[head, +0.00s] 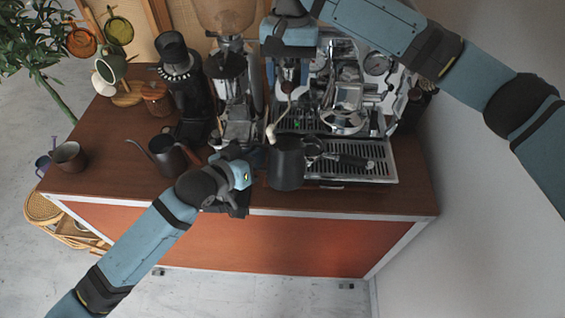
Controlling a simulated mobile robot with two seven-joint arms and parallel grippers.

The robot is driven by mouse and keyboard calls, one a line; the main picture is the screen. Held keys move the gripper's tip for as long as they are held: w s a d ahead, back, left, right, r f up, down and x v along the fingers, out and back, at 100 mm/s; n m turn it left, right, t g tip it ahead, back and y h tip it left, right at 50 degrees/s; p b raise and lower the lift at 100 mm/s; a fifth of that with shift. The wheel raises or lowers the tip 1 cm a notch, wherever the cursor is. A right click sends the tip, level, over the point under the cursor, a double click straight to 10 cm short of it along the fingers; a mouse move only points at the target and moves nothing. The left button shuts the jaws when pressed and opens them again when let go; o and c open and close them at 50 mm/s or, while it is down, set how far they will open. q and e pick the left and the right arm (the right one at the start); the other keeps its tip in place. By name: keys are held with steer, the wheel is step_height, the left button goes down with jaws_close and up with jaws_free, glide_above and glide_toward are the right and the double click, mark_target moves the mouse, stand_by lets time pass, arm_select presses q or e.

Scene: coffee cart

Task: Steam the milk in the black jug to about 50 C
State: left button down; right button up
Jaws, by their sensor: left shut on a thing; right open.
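The black jug (286,166) is upright at the front left of the espresso machine (345,95), before its drip tray. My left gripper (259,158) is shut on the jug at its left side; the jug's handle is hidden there. The steam wand (283,112) hangs down just behind the jug, with its pale tip (270,133) near the jug's back left rim. I cannot tell whether the tip is inside the jug, and the milk is not visible. My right gripper (289,74) is open, pointing down over the machine's left side above the wand.
A portafilter (350,159) lies on the drip tray (382,170) right of the jug. A grinder (228,70) stands left of the machine. A dark gooseneck kettle (167,156) is left of my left gripper. Cups stand at the left, and the wooden counter (105,150) has free room there.

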steer(key=shift+r, duration=2.5)
arm_select(q)
steer(key=s+f, duration=0.7)
steer(key=shift+s+b, duration=0.4)
arm_select(e)
steer(key=shift+f, duration=0.45)
arm_select(q)
steer(key=shift+d, duration=0.1)
arm_select(e)
steer(key=shift+r+p, duration=0.6)
arm_select(q)
steer(key=s+r+p, duration=0.2)
steer(key=s+p, duration=0.1)
steer(key=s, duration=0.4)
steer(key=shift+s+d, duration=0.15)
steer(key=shift+s, duration=0.05)
arm_select(e)
step_height(320, 180, up, 3)
steer(key=shift+r, duration=0.2)
steer(key=shift+a, duration=0.1)
